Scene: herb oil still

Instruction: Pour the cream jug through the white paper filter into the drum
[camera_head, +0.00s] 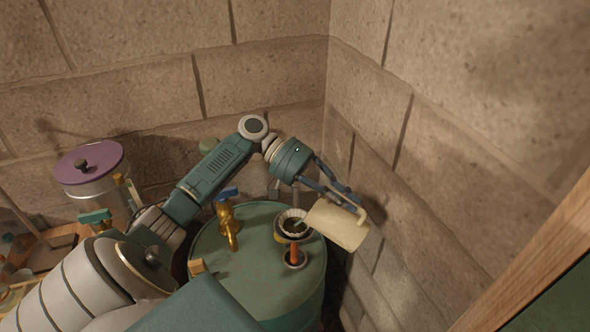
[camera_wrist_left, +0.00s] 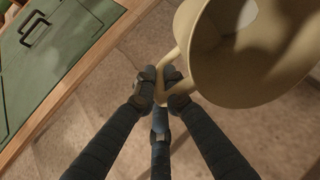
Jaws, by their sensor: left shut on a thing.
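The cream jug (camera_head: 338,225) is tipped on its side, its mouth toward the left, beside and partly over the white paper filter (camera_head: 293,214). It also shows large in the left wrist view (camera_wrist_left: 255,80), with its open mouth toward the top. My left gripper (camera_head: 352,201) is shut on the jug's handle; the fingers meet around it in the left wrist view (camera_wrist_left: 167,88). The filter sits in an opening on top of the green drum (camera_head: 255,262), with something dark green inside. A thin greenish streak shows between jug lip and filter. My right gripper is out of view.
A brass tap with a blue handle (camera_head: 228,220) and an orange-topped fitting (camera_head: 293,255) rise from the drum top. A metal pot with a purple lid (camera_head: 92,165) stands at left. Stone walls close in behind and to the right of the jug.

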